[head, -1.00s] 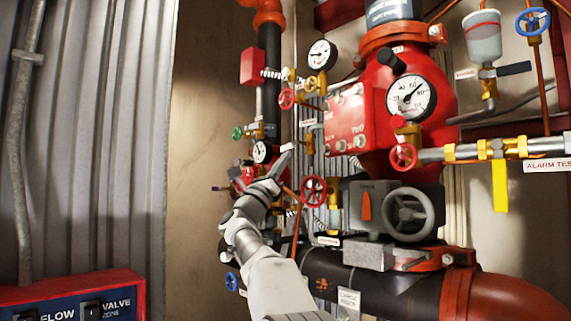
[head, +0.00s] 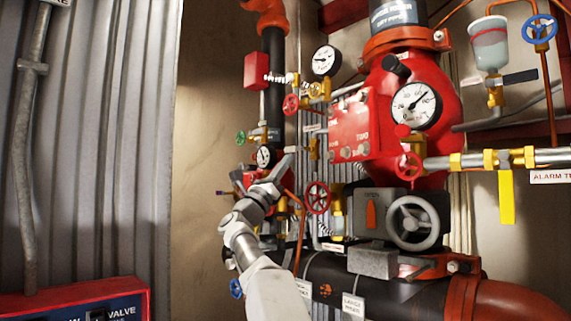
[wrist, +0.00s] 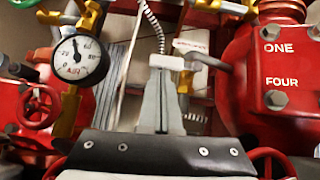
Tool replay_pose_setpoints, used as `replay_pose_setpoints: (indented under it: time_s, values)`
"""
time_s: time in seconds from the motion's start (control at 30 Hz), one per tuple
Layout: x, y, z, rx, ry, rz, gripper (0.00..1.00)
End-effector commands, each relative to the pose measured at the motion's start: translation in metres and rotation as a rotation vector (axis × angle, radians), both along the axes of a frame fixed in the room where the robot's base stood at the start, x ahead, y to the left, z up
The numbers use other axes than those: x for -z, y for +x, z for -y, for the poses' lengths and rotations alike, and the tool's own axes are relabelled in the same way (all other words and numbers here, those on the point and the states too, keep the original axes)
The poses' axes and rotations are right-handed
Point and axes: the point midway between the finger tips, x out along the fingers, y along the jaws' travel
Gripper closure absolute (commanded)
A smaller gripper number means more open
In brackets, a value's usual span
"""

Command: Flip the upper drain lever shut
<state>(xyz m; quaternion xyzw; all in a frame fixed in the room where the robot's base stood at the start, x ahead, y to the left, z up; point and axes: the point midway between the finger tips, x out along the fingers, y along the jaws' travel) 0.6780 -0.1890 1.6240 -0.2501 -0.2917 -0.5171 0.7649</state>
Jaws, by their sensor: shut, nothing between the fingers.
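A small grey lever (wrist: 207,61) runs right from the tip of my gripper in the wrist view, just below a small white label. I take it for the upper drain lever; its label is too blurred to read. In the head view the lever (head: 298,149) shows beside a brass valve, left of the red valve body. My gripper (wrist: 164,72) is shut and empty, its fingertips at the lever's left end; whether they touch cannot be told. In the head view my gripper (head: 279,160) partly hides the fittings behind it. The lever's pivot is mostly hidden.
An air gauge (wrist: 78,60) and a red handwheel (wrist: 39,107) stand left of my gripper. The red valve body (wrist: 272,75) stands close on the right. A red handwheel (head: 317,197) sits below right of my gripper. The bare wall (head: 205,150) on the left leaves free room.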

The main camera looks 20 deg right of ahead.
Motion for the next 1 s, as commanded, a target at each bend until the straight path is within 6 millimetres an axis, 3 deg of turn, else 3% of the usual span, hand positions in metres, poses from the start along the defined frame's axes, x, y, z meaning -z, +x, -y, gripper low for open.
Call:
replay_pose_setpoints:
  time_s: [0.4,0.8,1.0]
  values:
    - [0.013,-0.004,-0.009,-0.002,0.0,0.001,1.0]
    - [0.011,-0.041,-0.091,-0.005,0.0,0.001,1.0]
    - [0.009,-0.051,-0.112,-0.001,0.0,0.0,1.0]
